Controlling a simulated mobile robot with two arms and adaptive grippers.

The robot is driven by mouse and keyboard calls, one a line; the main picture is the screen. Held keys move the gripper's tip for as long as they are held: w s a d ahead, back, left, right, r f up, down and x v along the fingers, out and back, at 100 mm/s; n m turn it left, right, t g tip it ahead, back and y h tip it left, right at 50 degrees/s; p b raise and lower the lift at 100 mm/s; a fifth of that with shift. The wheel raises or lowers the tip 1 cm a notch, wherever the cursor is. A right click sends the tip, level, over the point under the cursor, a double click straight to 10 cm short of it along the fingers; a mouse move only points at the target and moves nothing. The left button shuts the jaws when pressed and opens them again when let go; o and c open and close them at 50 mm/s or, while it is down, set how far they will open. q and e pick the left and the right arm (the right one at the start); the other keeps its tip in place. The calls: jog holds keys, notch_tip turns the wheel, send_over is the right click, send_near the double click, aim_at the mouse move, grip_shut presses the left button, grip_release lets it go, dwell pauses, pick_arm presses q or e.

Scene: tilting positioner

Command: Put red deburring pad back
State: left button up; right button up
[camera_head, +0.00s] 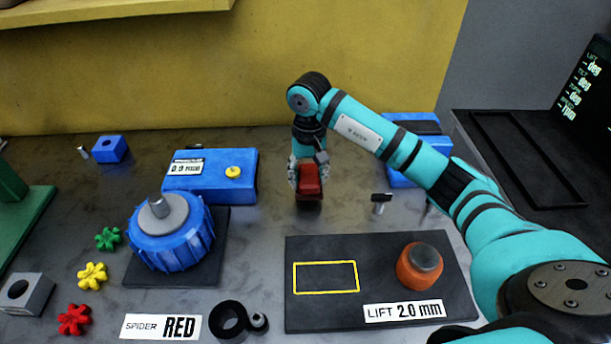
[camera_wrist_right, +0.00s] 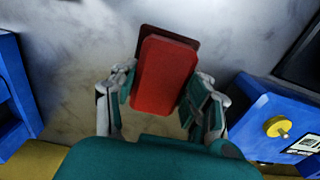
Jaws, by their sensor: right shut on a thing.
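My right gripper (camera_head: 307,180) is shut on the red deburring pad (camera_head: 309,181), near the back of the bench. In the right wrist view the red pad (camera_wrist_right: 163,76) sits between both fingers of the gripper (camera_wrist_right: 162,95). A dark layer shows at the pad's far edge in that view. A dark patch lies right below the pad in the head view; I cannot tell whether the pad touches the bench. A yellow outlined rectangle (camera_head: 326,263) on the dark mat (camera_head: 375,243) is empty. My left gripper is not in view.
A blue box with a yellow knob (camera_head: 214,187) stands left of the gripper, another blue block (camera_head: 404,174) right of it. An orange cylinder (camera_head: 421,265) stands on the mat. A blue ribbed hub (camera_head: 170,237), coloured spiders (camera_head: 92,276) and a black ring (camera_head: 229,319) are at left.

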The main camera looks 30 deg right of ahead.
aim_at(305, 178)
jog(key=shift+w+d+f, duration=0.1)
jog(key=shift+w+d, duration=0.05)
jog(key=shift+w, duration=0.95)
notch_tip(305, 178, down, 3)
jog(key=shift+s+r+p, duration=0.1)
jog(key=shift+r+p, duration=0.1)
jog(key=shift+p, duration=0.55)
jog(key=shift+f, duration=0.45)
jog(key=shift+f, duration=0.15)
jog(key=o, duration=1.1)
